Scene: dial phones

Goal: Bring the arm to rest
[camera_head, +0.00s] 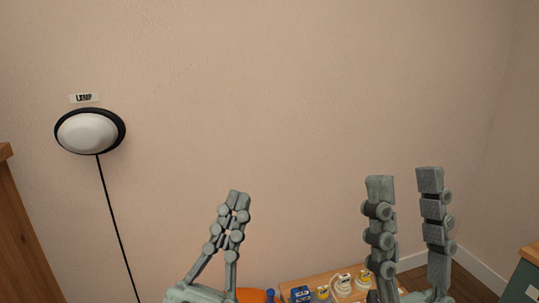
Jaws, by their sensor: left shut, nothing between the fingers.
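My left gripper (239,194) is raised at the lower middle of the head view. Its two fingers are together at the tips and hold nothing. My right gripper (405,175) is raised to the right of it. Its two fingers stand upright and well apart, with nothing visible between them. Both grippers point upward in front of the bare wall. My arms below the grippers are cut off by the bottom edge of the view.
A low wooden surface (378,275) at the bottom bears several small items, including an orange thing (250,295), partly hidden by my grippers. A round wall lamp (88,132) with a black cord (116,222) hangs left. Wooden furniture (22,245) stands far left, a green cabinet (522,288) far right.

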